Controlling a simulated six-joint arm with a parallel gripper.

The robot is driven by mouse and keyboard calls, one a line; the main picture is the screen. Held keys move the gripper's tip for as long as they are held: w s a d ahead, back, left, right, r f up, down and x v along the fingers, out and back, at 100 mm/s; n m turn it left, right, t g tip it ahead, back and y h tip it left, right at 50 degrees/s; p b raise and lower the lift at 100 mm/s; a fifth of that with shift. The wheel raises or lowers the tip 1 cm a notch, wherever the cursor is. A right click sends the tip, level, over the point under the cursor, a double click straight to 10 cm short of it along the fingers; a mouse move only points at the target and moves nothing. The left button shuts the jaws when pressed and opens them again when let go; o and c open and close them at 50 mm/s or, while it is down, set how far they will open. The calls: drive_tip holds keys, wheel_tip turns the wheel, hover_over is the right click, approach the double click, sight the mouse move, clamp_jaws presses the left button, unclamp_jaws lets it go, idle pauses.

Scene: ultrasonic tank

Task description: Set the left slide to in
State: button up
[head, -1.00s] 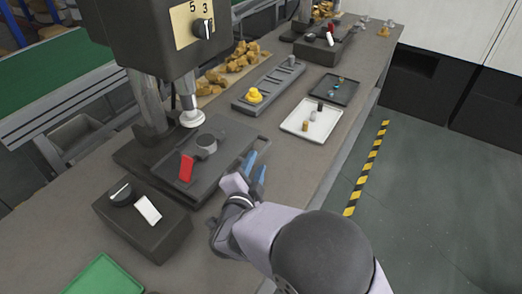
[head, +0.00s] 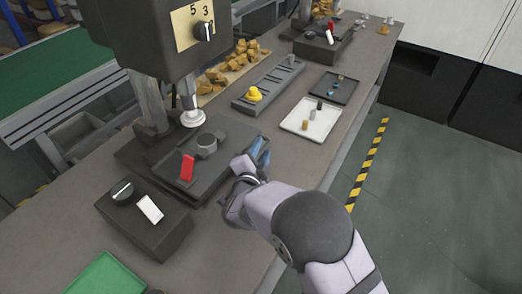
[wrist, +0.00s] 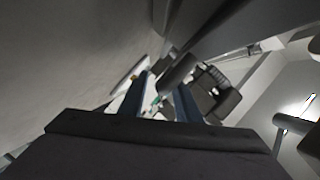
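A dark flat fixture (head: 228,128) with a red tab (head: 187,168) and a round grey cup (head: 206,143) sits under the near press (head: 150,35). It looks like the left slide, but I cannot tell whether it is in or out. My gripper (head: 262,152) is at the fixture's right edge, its blue fingers pointing away from the arm. In the wrist view my gripper (wrist: 161,97) has its two fingers apart with nothing clearly held between them. I cannot tell whether a finger touches the fixture.
A black box (head: 146,226) with a dial and a white switch stands front left. A green tray (head: 98,278) lies near it. A grey rack (head: 270,85) with a yellow piece, a white tray (head: 322,128) and a dark tray (head: 345,88) lie beyond. A second station (head: 322,45) stands farther back.

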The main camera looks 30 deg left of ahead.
sight(249, 145)
clamp_jaws()
drive_tip(key=shift+a, duration=1.95)
drive_tip(key=shift+r, duration=0.15)
drive_tip(key=shift+s+a, duration=0.1)
unclamp_jaws()
drive_tip(key=shift+a, duration=0.1)
